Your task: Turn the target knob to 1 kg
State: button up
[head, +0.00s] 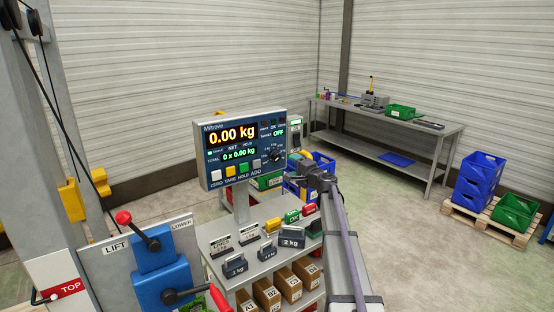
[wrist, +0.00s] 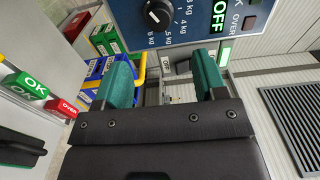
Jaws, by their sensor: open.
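The target knob (head: 276,155) is a round black dial at the lower right of the blue-grey scale panel (head: 207,178). In the wrist view the black knob (wrist: 157,14) shows at the top edge, with a white mark and kg labels around it. The readout beside it says OFF. The main display reads 0.00 kg. My gripper (head: 308,171) is at the panel's lower right. In the wrist view my gripper (wrist: 161,66) has its two teal fingers spread with nothing between them. The knob lies beyond the fingertips, apart from them.
Below the panel, a bench holds grey weights (head: 291,237), including a 2 kg one, and green and red OK/OVER blocks (head: 291,217). A lift post with LIFT and LOWER levers (head: 124,217) stands left. A workbench (head: 440,129) and blue crates (head: 478,180) stand well behind.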

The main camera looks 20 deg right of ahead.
aim_at(278, 157)
jog(key=w, duration=0.3)
jog(key=w+a, duration=0.1)
jog(key=w, duration=0.3)
jog(key=w+a, duration=0.1)
jog(key=w, duration=0.2)
jog(key=shift+w+a+f, duration=0.1)
jog(key=shift+w+a, duration=0.05)
jog(key=shift+w, duration=0.2)
jog(key=c, duration=0.9)
